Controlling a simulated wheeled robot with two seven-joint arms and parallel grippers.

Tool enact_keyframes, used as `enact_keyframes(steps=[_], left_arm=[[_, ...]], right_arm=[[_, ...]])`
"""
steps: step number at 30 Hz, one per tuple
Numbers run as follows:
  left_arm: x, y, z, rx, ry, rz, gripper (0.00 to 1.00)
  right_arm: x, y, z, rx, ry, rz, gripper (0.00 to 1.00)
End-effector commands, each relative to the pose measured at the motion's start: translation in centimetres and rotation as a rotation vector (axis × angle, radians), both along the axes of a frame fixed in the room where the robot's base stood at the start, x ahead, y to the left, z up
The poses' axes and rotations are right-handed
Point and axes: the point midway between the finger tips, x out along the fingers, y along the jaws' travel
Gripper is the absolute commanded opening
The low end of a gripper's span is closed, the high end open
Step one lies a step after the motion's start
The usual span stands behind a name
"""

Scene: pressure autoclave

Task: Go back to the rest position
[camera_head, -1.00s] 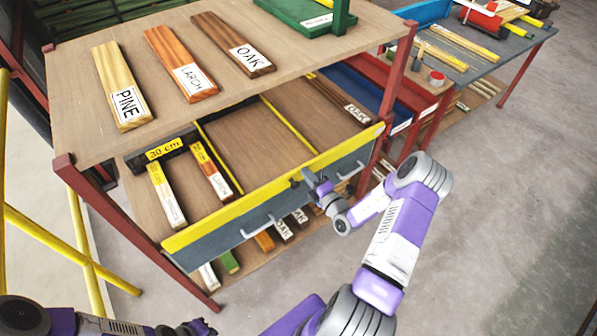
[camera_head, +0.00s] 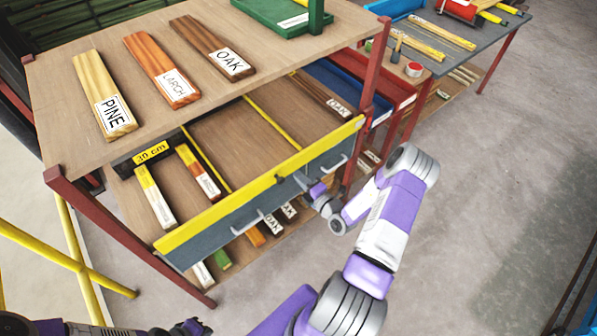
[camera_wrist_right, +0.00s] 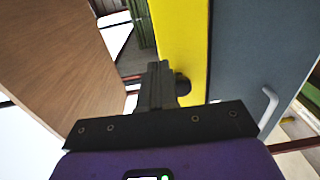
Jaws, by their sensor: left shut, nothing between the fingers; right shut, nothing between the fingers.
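My right gripper (camera_head: 304,181) is shut and empty at the front of the open drawer (camera_head: 270,195), close to its yellow top edge. In the right wrist view its closed fingers (camera_wrist_right: 160,85) overlap the yellow edge (camera_wrist_right: 183,60); I cannot tell whether they touch it. My left gripper (camera_head: 197,326) is shut at the bottom edge of the head view, apart from the drawer and partly cut off. The drawer holds labelled wood pieces, including a 30 cm block (camera_head: 152,153).
Pine (camera_head: 105,95), larch (camera_head: 160,70) and oak (camera_head: 212,45) boards lie on the workbench top (camera_head: 75,45). A red bench leg (camera_head: 130,235) stands at the left, with yellow bars (camera_head: 75,250) beyond it. The floor at right (camera_head: 500,200) is clear.

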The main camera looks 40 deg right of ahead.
Motion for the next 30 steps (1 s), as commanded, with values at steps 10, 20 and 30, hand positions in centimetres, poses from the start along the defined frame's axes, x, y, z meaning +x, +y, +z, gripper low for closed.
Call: enact_keyframes(steps=[10, 20, 30], left_arm=[[0.0, 0.0, -0.2, 0.000, 0.000, 0.001, 0.00], [0.0, 0.0, -0.2, 0.000, 0.000, 0.000, 0.00], [0.0, 0.0, -0.6, 0.000, 0.000, 0.000, 0.00]], right_arm=[[-7.6, 0.3, -0.1, 0.001, 0.004, -0.004, 0.00], [-9.5, 0.5, -0.1, 0.000, 0.002, -0.002, 0.00], [-7.8, 6.4, -0.9, -0.067, 0.033, 0.235, 0.00]])
